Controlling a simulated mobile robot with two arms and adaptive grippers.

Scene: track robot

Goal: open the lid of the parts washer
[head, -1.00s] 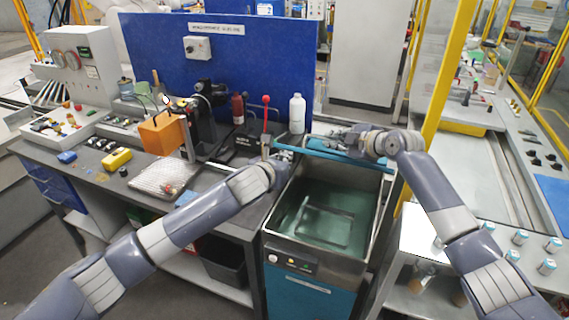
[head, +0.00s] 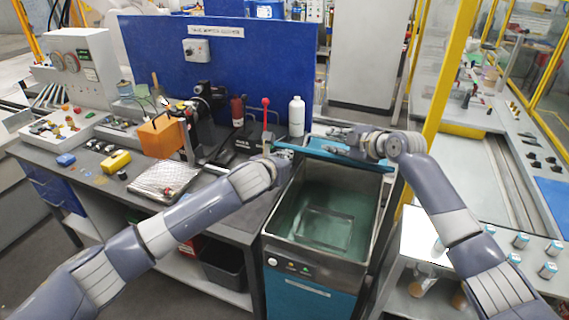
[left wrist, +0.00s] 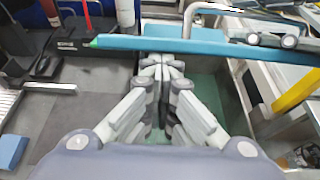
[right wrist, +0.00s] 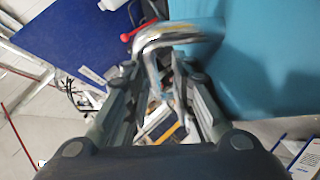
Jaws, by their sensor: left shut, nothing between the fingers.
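The parts washer (head: 310,280) has a teal front and an open steel basin with green liquid inside. Its teal lid (head: 340,158) is raised at the back and seen nearly edge-on; it crosses the left wrist view (left wrist: 215,47). My left gripper (head: 284,157) is shut and empty at the lid's left part; its tips (left wrist: 162,62) are just below or against the lid edge, contact unclear. My right gripper (head: 345,138) is at the lid's upper side. In the right wrist view its fingers (right wrist: 155,70) are apart around the shiny bent handle (right wrist: 175,38), with a gap showing.
Left of the washer is a bench (head: 215,190) with an orange box (head: 160,137), a vise-like black device and a red-knobbed lever (head: 265,115). A white bottle (head: 297,115) stands behind the lid. A yellow post (head: 440,90) rises at the right.

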